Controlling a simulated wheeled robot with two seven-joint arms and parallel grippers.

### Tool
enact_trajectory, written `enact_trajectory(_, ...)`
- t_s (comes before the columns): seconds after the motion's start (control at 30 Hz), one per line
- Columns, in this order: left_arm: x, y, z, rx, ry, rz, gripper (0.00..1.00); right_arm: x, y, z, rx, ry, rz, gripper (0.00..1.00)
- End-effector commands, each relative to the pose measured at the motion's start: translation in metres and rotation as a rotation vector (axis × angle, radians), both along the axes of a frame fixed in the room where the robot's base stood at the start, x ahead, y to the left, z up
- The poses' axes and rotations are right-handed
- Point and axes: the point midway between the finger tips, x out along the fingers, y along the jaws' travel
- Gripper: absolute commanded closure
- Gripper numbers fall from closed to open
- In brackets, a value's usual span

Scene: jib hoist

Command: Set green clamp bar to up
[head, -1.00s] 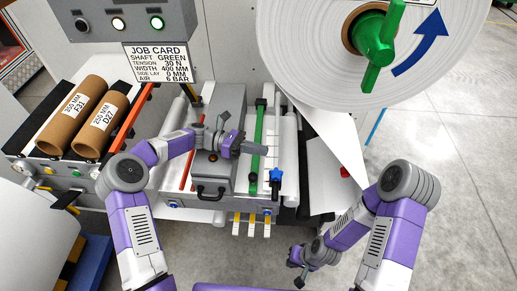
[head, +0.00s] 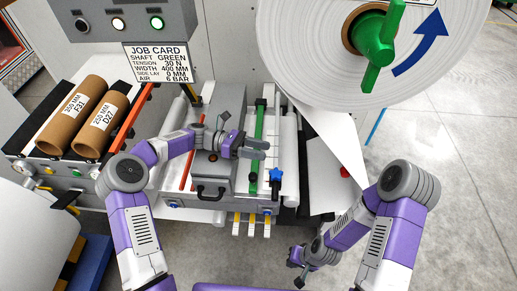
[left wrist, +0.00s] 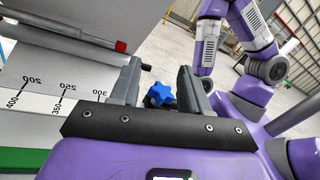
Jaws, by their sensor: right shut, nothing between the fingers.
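The green clamp bar (head: 259,122) is a long thin green strip on the white bed of the machine, running from the back toward the front. Part of its middle is hidden behind my left gripper (head: 263,150). A green strip also shows at the lower left of the left wrist view (left wrist: 22,160). My left gripper (left wrist: 160,82) is open and empty, its fingers apart over or beside the bar; contact cannot be told. My right gripper (head: 299,281) is shut and low at the right, away from the bar.
A blue star knob (head: 276,175) sits just right of the bar's front end. A red bar (head: 187,158) and a grey housing (head: 228,112) lie to the left. The big white roll (head: 300,50) with a green handle (head: 376,50) stands at the upper right.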

Motion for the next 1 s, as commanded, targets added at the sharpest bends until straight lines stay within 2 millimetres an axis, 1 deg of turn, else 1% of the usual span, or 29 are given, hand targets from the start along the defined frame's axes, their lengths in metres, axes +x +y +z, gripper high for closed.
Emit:
enact_trajectory(0.03,0.0,0.0,0.0,0.0,0.0,0.0,0.46,0.0,0.0,0.0,0.0,0.0,0.0,1.0)
enact_trajectory(0.07,0.0,0.0,0.0,0.0,0.0,0.0,0.41,0.0,0.0,0.0,0.0,0.0,0.0,1.0)
enact_trajectory(0.3,0.0,0.0,0.0,0.0,0.0,0.0,0.41,0.0,0.0,0.0,0.0,0.0,0.0,1.0)
enact_trajectory(0.4,0.001,0.004,0.0,0.0,0.0,0.001,0.41,0.0,0.0,0.001,0.0,0.0,0.0,1.0)
enact_trajectory(0.47,0.003,0.009,0.0,0.001,0.0,0.003,0.41,0.0,0.0,0.003,0.0,0.0,0.0,1.0)
enact_trajectory(0.7,0.011,0.049,0.001,0.001,-0.001,0.003,0.41,0.0,0.0,0.013,0.0,0.0,0.0,1.0)
enact_trajectory(0.8,0.014,0.062,0.001,0.0,-0.001,0.003,0.41,0.0,0.0,0.015,0.0,0.0,0.0,1.0)
enact_trajectory(0.9,0.015,0.071,0.0,-0.001,0.0,0.001,0.41,0.0,0.0,0.016,0.0,0.0,0.0,1.0)
enact_trajectory(1.0,0.015,0.074,0.0,0.0,0.0,0.001,0.41,0.0,0.0,0.016,0.0,0.0,0.0,1.0)
